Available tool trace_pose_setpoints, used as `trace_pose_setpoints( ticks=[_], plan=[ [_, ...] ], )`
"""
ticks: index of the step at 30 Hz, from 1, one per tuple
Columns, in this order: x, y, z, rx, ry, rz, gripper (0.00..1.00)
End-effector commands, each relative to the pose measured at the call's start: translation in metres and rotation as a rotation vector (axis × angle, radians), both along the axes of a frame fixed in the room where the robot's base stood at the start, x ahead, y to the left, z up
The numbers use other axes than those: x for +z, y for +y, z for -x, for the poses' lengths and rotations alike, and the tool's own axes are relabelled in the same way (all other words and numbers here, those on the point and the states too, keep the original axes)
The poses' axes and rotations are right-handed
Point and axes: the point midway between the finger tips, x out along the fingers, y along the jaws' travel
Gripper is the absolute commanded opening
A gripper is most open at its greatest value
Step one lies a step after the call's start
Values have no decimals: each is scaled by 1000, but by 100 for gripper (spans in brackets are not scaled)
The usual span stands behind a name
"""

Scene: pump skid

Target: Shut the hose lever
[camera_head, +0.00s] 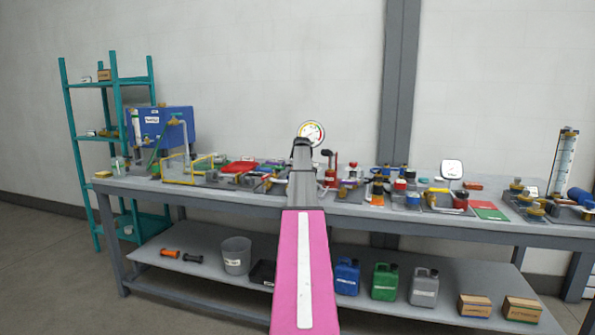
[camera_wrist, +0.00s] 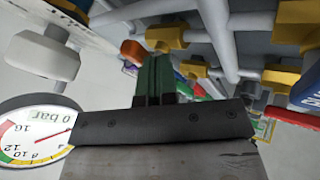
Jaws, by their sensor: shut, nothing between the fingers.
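My gripper (camera_wrist: 155,66) shows in the wrist view with its green fingers together and nothing between them. In the head view my gripper (camera_head: 302,150) is above the workbench, seen end-on, and its fingers cannot be made out. I cannot tell for sure which part is the hose lever. Beyond the fingertips in the wrist view are an orange-red handle (camera_wrist: 132,50), a yellow fitting (camera_wrist: 165,38) and a blue part. A green handle (camera_wrist: 184,88) is just right of the fingers. Whether the fingers touch any of these is not clear.
A round gauge (camera_head: 312,133) stands behind my gripper; its dial (camera_wrist: 35,138) reads 0 bar in the wrist view. Grey pipes (camera_wrist: 215,40) with yellow fittings crowd the right side. The workbench (camera_head: 430,218) is crowded with valves and tools.

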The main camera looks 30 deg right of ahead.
Motion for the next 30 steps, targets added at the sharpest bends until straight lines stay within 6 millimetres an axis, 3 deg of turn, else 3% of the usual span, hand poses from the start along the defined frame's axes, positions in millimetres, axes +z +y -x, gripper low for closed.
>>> trace_pose_setpoints(
  ticks=[12,23,30],
  plan=[
    [0,1,-16,-1,0,-1,0],
    [0,2,-16,-1,-2,0,0],
    [-1,30,-3,0,1,1,0]
  ],
)
